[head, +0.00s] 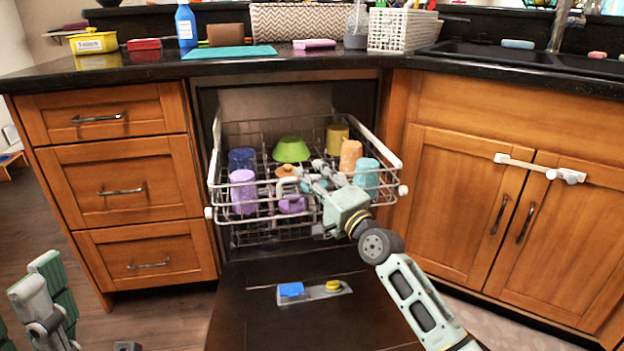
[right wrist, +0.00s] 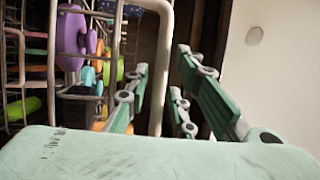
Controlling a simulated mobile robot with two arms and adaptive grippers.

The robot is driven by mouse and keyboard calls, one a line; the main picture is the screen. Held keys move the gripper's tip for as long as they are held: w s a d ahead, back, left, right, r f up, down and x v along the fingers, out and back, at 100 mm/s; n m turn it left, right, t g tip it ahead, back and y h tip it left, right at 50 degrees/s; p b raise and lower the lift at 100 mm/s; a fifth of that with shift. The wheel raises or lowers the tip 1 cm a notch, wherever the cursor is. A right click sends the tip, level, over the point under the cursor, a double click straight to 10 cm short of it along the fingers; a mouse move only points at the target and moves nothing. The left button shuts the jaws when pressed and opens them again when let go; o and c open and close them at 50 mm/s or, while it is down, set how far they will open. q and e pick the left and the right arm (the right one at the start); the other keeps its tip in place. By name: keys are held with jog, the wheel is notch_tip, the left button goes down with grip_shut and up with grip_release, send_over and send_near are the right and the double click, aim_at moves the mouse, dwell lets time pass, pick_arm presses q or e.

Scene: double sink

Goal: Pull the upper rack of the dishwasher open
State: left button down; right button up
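The upper rack (head: 222,203) of the dishwasher is a white wire basket with cups and bowls in it. It stands out in front of the cabinet opening, above the lowered door (head: 260,325). My right gripper (head: 318,181) is at the rack's front edge. In the right wrist view its fingers (right wrist: 162,62) stand apart, with the rack's pale front bar (right wrist: 163,40) running between them; I cannot tell whether they touch it. My left gripper (head: 45,295) is at the lower left, away from the rack, partly cut off by the frame.
The rack holds a purple cup (head: 243,192), a green bowl (head: 291,150) and a teal cup (head: 367,174), among others. Drawers (head: 120,186) stand to the left and a sink cabinet (head: 465,195) to the right. Blue and yellow items lie on the door.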

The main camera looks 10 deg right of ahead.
jog(key=shift+a, duration=0.1)
jog(key=v, duration=1.2)
dwell(0.4)
